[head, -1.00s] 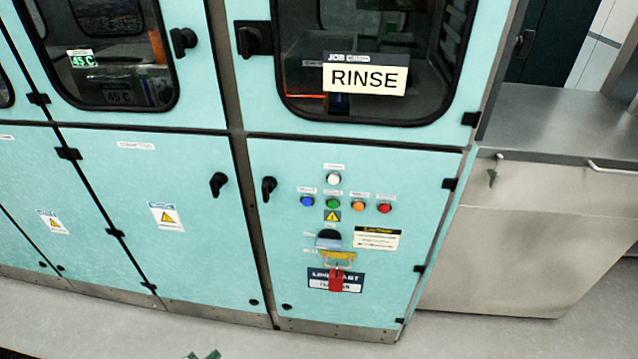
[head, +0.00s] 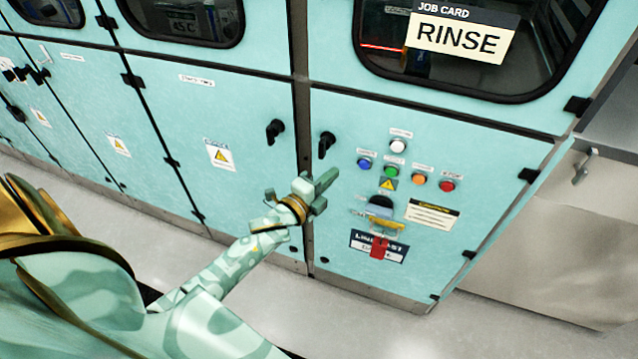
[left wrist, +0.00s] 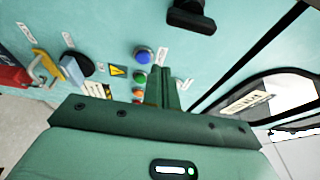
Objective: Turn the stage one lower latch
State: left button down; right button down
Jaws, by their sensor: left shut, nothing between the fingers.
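Two black lower latches show in the head view, one on the left lower door (head: 275,131) and one on the button-panel door (head: 326,144). Both handles hang roughly upright. I cannot read which is stage one. My left gripper (head: 325,180) is shut and empty, just below the button-panel latch in the picture and apart from it. In the left wrist view its closed fingers (left wrist: 164,90) point toward the teal panel, with a black latch (left wrist: 191,16) above them. My right gripper is not in view.
Beside the button-panel latch are blue, green, orange and red buttons (head: 364,163), a yellow hasp and a red tag (head: 380,247). Above is a window with a RINSE card (head: 459,38). A steel counter (head: 570,235) stands at right. The floor in front is clear.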

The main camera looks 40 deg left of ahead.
aim_at(319, 159)
pick_arm(q)
jog(key=shift+w+a, duration=0.7)
jog(key=shift+a, duration=0.2)
jog(key=shift+w+a, duration=0.65)
jog(key=shift+a, duration=0.2)
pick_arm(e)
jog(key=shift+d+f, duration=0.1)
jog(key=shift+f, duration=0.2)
pick_arm(q)
jog(key=shift+a+f+m, duration=0.1)
jog(key=shift+m, duration=0.5)
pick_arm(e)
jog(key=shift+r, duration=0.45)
